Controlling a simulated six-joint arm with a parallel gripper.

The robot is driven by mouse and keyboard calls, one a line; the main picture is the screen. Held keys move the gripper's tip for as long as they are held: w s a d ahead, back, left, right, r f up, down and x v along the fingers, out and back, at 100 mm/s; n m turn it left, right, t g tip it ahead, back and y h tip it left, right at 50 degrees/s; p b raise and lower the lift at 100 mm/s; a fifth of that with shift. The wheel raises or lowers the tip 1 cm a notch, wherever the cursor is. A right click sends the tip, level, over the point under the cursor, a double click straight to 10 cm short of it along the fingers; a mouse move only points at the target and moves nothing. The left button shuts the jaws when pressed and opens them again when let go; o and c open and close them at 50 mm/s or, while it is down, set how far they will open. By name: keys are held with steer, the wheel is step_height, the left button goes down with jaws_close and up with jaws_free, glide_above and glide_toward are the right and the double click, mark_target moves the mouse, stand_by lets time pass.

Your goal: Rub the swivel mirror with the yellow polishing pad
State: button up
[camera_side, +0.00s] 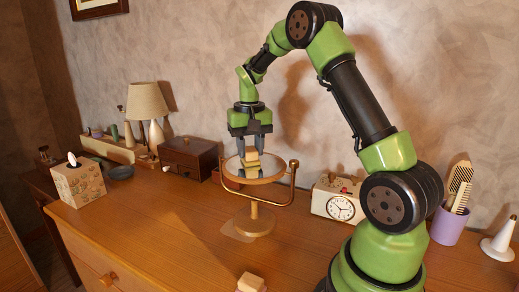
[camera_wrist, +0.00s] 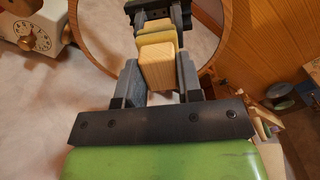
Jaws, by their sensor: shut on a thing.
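The swivel mirror (camera_side: 234,174) is a round glass in a wooden rim, tilted nearly flat on a brass fork and a wooden stand. Its rim (camera_wrist: 82,38) also shows in the wrist view. My gripper (camera_side: 258,153) points down over the glass, shut on the wooden block of the yellow polishing pad (camera_side: 252,164). In the wrist view the wooden block (camera_wrist: 158,68) sits between my fingers, with the yellow layer beyond it facing the glass. The pad and fingers are reflected there. The pad is at or very near the glass; I cannot tell whether they touch.
A clock (camera_side: 341,207) stands right of the mirror, with a purple cup (camera_side: 449,225) beyond. A dark wooden box (camera_side: 188,157), a lamp (camera_side: 148,105) and a tissue box (camera_side: 78,182) are left. Another small block (camera_side: 250,283) lies at the front. The left front top is clear.

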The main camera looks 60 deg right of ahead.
steer(key=shift+w, duration=1.25)
step_height(320, 180, up, 8)
steer(key=shift+s+a, duration=0.1)
